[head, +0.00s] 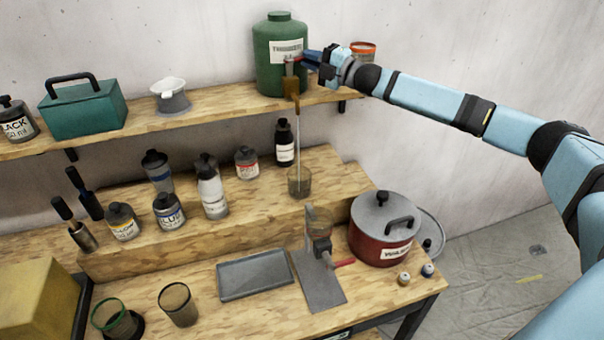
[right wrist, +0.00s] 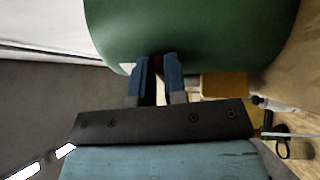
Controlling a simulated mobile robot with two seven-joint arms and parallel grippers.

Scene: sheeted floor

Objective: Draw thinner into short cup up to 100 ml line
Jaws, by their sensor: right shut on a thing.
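The green thinner container (head: 281,50) stands on the upper shelf, with a brass-coloured tap (head: 291,87) at its front. My right gripper (head: 308,59) reaches in from the right and is shut on the tap's handle; the right wrist view shows its blue fingers (right wrist: 158,65) close together against the green container, with a bit of red between them. A thin brownish stream (head: 297,122) runs from the tap down into the short clear cup (head: 300,187) on the raised wooden step. The cup stands upright below the tap; its level and line are too small to read. My left gripper is out of view.
Several paint bottles (head: 211,192) stand on the step left of the cup, and a black bottle (head: 285,144) stands behind it. A red pot (head: 380,232), a stand (head: 320,285), a grey tray (head: 255,275) and an empty glass (head: 179,306) are on the lower bench.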

